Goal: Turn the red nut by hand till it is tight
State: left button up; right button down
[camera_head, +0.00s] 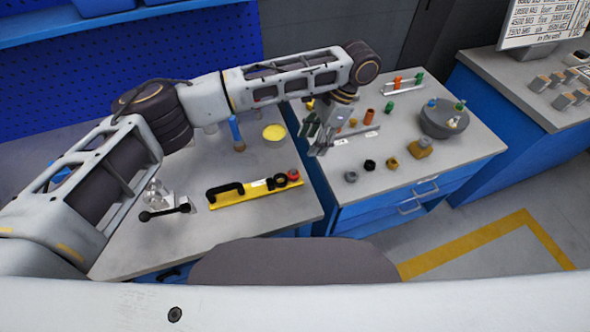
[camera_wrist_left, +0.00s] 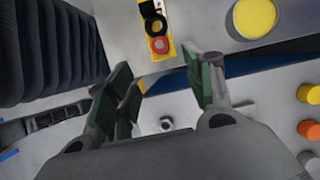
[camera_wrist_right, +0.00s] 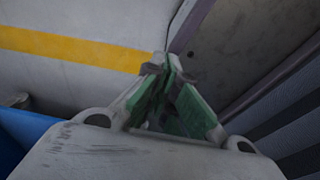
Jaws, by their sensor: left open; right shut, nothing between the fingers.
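A red ring-shaped piece (camera_head: 293,175), the only nut-like red thing I can pick out, sits at the right end of a yellow bar (camera_head: 232,199) on the left bench. It also shows in the left wrist view (camera_wrist_left: 160,45), beside a black ring (camera_wrist_left: 155,25). A grey flanged shell (camera_head: 443,120) with several coloured pieces on top stands on the right bench. My left gripper (camera_head: 321,143) is open and empty near the gap between the benches, apart from the red piece. My right gripper (camera_wrist_right: 166,72) is shut and empty, away from the benches.
The right bench holds a grey nut (camera_head: 351,176), a black nut (camera_head: 369,164), a brass nut (camera_head: 393,163), an orange cylinder (camera_head: 369,116) and a small rack (camera_head: 403,88). A yellow disc (camera_head: 274,132) lies on the left bench.

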pick_arm(q)
jog(key=shift+f, duration=0.85)
send_near(294, 173)
jog(key=f, duration=0.2)
jog(key=x, duration=0.5)
jog(key=shift+s+a+p, duration=0.2)
jog(key=shift+a+p, duration=0.1)
jog(key=shift+a, duration=0.2)
jog(key=shift+a+f, duration=0.2)
jog(key=shift+f, duration=0.4)
jog(key=shift+s+f, duration=0.1)
jog(key=shift+f, duration=0.05)
jog(key=shift+c, duration=0.3)
pick_arm(e)
jog(key=shift+w+a+r, duration=0.2)
jog(key=shift+w, duration=0.25)
jog(key=shift+w+a+r, duration=0.15)
jog(key=shift+w+r, duration=0.05)
jog(key=shift+w, duration=0.2)
pick_arm(q)
jog(key=c, duration=0.9)
jog(key=shift+c, duration=0.3)
pick_arm(e)
jog(key=shift+s, duration=0.1)
